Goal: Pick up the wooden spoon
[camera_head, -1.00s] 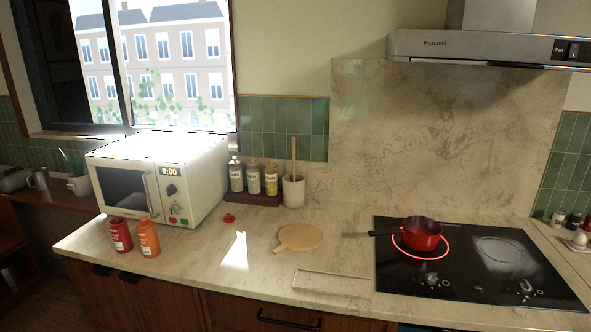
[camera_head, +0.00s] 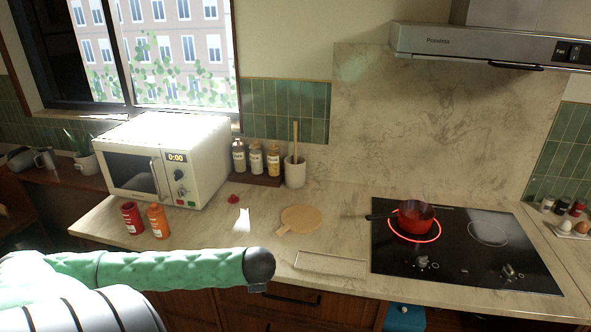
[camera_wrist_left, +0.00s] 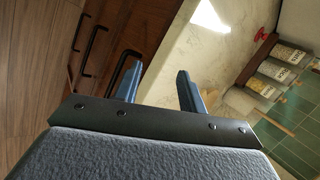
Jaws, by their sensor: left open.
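The wooden spoon (camera_head: 295,139) stands upright in a pale crock (camera_head: 295,173) at the back of the counter. Its handle sticks up in front of the green tiles and its lower end is hidden inside the crock. My left arm comes in from the left of the head view, low over the counter's front edge, well apart from the spoon. My left gripper (camera_wrist_left: 157,66) shows in the left wrist view with its two blue-grey fingers spread and nothing between them. My right gripper is not in view.
Spice jars (camera_head: 256,160) on a dark rack stand just left of the crock, with a microwave (camera_head: 165,160) further left. Red (camera_head: 131,218) and orange (camera_head: 158,222) bottles stand in front of it. A round wooden board (camera_head: 301,219) lies in front of the crock. A red pot (camera_head: 415,217) sits on a glowing burner.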

